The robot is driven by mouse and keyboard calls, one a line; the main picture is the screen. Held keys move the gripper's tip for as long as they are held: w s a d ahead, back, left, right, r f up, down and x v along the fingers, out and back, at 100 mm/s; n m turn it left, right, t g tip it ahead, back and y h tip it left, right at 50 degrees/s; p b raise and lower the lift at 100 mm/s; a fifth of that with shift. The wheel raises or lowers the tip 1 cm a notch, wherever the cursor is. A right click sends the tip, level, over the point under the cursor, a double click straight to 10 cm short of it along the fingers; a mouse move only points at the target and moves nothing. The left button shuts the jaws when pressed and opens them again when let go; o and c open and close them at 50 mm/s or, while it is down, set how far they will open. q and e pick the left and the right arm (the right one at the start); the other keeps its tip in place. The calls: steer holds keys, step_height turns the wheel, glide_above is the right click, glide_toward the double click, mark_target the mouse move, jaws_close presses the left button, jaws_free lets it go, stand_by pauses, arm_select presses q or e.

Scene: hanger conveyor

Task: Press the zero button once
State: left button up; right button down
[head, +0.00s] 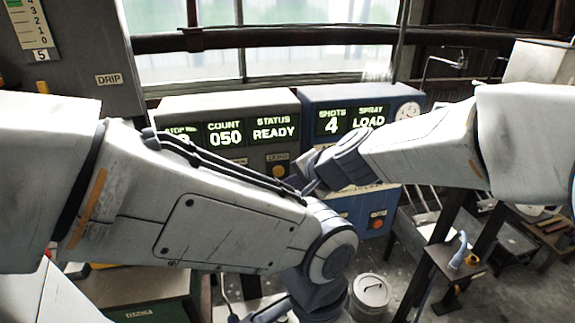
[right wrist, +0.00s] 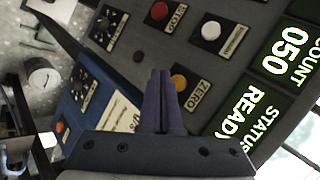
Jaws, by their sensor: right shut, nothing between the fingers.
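The zero button is a yellow round button (right wrist: 179,82) with a ZERO plate (right wrist: 191,97) beside it, on the grey control box (head: 218,103). The button also shows in the head view (head: 279,171), below the READY display. My right gripper (right wrist: 160,76) is shut and empty. In the right wrist view its fingertips appear just beside the yellow button and overlap its edge; I cannot tell whether they touch it. In the head view the right gripper (head: 293,183) is small, in front of the panel. My left arm crosses the foreground; its gripper is not visible.
The grey box also has a red button (right wrist: 174,12), a white button (right wrist: 211,31) and a dark knob (right wrist: 104,25). Its displays read COUNT 050 and STATUS READY. A blue box (head: 318,97) with SHOTS 4 and SPRAY LOAD stands to its right.

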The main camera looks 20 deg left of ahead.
mark_target(278, 177)
steer(key=shift+w+a, duration=0.6)
steer(key=shift+w, duration=0.3)
steer(key=shift+w+a, duration=0.1)
stand_by(1.4)
steer(key=shift+w+a+p, duration=0.15)
steer(key=shift+w+p, duration=0.1)
steer(key=shift+p, duration=0.05)
steer(key=shift+w+a, duration=0.25)
steer(key=shift+w, duration=0.15)
stand_by(0.7)
stand_by(0.4)
steer(key=shift+s+d, duration=0.3)
steer(key=shift+s, duration=0.1)
steer(key=shift+s+d+b, duration=0.2)
steer(key=shift+s+b, duration=0.15)
